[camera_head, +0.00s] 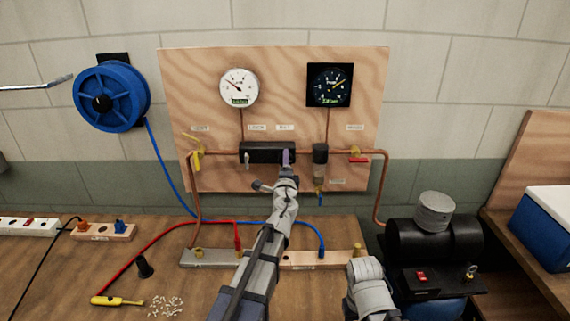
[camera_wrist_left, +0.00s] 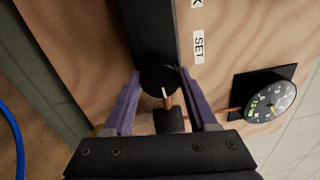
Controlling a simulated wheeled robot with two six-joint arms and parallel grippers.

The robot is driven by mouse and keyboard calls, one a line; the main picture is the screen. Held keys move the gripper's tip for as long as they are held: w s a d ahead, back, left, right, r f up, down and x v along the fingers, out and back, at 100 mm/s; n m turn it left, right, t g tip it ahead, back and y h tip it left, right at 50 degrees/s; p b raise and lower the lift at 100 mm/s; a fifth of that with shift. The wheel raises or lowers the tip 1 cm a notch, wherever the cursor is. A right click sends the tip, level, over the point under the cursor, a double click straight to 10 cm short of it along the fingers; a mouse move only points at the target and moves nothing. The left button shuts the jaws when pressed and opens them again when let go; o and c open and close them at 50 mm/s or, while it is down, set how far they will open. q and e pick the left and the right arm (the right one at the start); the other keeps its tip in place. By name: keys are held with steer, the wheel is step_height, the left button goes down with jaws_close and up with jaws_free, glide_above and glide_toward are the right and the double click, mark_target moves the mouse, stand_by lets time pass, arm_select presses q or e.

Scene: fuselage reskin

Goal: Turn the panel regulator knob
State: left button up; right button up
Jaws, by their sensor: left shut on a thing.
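The black regulator block (camera_head: 256,152) is fixed to the wooden panel (camera_head: 225,178), between copper pipes. My left gripper (camera_head: 286,158) reaches the right end of this block, below the SET label. In the left wrist view, the purple fingers of my left gripper (camera_wrist_left: 163,98) stand on both sides of the round black regulator knob (camera_wrist_left: 156,83), which has a white pointer mark. The gripper is shut on the knob; in the head view the fingers and arm hide it. A white-faced gauge (camera_head: 238,88) and a black gauge (camera_head: 329,85) are above.
Beside the block are a yellow valve handle (camera_head: 197,152), a grey-topped cylinder (camera_head: 320,155) and a red valve handle (camera_head: 358,160). A blue hose reel (camera_head: 110,97) hangs left. A compressor (camera_head: 433,245) stands right. Red and blue hoses cross the bench.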

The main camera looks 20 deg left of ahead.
arm_select(q)
steer(key=shift+n, duration=1.3)
steer(key=o, duration=1.4)
steer(key=shift+c, duration=0.2)
steer(key=v, duration=0.8)
steer(key=shift+f+n, duration=0.1)
steer(key=shift+n, duration=0.2)
